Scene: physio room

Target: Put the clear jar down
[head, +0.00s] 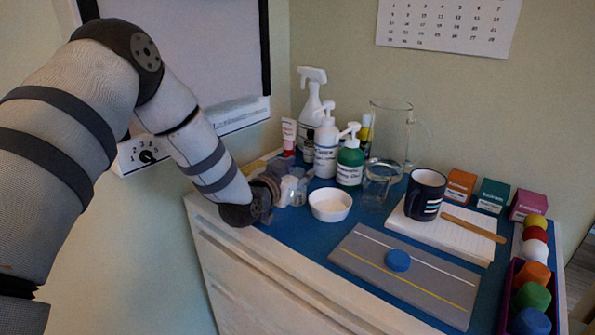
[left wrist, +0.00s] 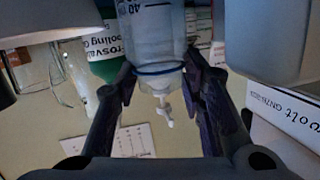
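The clear jar (head: 293,189) is at the left end of the blue bench top. In the left wrist view, the clear jar (left wrist: 158,45) has measuring marks and a blue ring, and stands between two dark fingers. My left gripper (head: 284,188) comes in from the left and is closed around its sides; the fingers also show in the left wrist view (left wrist: 160,82). The jar looks upright and low over or on the blue top; whether its base touches is hidden. My right gripper is not in view.
A white bowl (head: 330,205) is close right of the jar. Pump bottles (head: 326,145) and a spray bottle (head: 311,105) stand behind. A clear beaker (head: 381,180), a jug (head: 390,130) and a dark mug (head: 425,194) are farther right. A grey board (head: 400,285) lies in front.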

